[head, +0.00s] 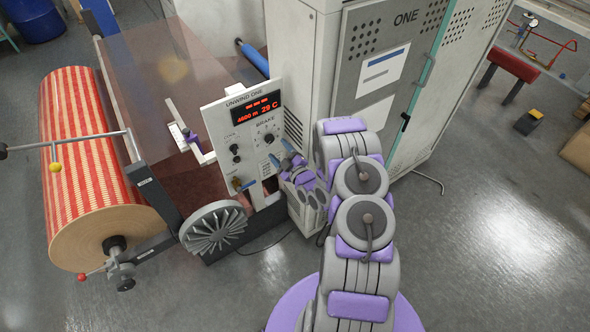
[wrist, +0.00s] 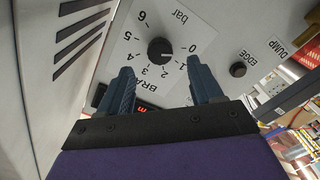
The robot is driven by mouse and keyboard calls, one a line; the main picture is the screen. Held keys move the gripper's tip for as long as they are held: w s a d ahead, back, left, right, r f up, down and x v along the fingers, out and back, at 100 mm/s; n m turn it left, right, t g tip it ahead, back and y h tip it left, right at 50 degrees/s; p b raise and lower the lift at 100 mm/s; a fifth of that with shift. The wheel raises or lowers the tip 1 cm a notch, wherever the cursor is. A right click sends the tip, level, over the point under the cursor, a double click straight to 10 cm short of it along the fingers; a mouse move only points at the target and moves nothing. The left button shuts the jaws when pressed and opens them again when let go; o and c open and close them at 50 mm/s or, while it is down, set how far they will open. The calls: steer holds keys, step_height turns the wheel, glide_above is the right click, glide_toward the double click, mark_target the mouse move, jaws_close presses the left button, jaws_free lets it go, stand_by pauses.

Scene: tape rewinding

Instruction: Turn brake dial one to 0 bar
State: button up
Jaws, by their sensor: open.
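The brake dial (head: 268,138) is a black knob on the grey panel marked UNWIND ONE (head: 240,130). In the wrist view the knob (wrist: 160,50) sits on a white plate with an upside-down scale from 0 to 6 bar. Its pointer is too small to read surely. My gripper (head: 282,154) is at the panel's right side in the head view, just below the dial. In the wrist view its two blue fingers (wrist: 158,75) are apart and empty. The knob shows in the gap, past the fingertips, with no visible contact.
A small black EDGE knob (wrist: 238,69) and a DUMP label are beside the scale in the wrist view. A grey cabinet marked ONE (head: 375,70) stands close right of the panel. Open floor lies at right.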

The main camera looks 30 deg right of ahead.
steer(key=s+p, duration=0.1)
steer(key=s, duration=1)
steer(key=shift+s, duration=0.2)
steer(key=shift+w, duration=0.1)
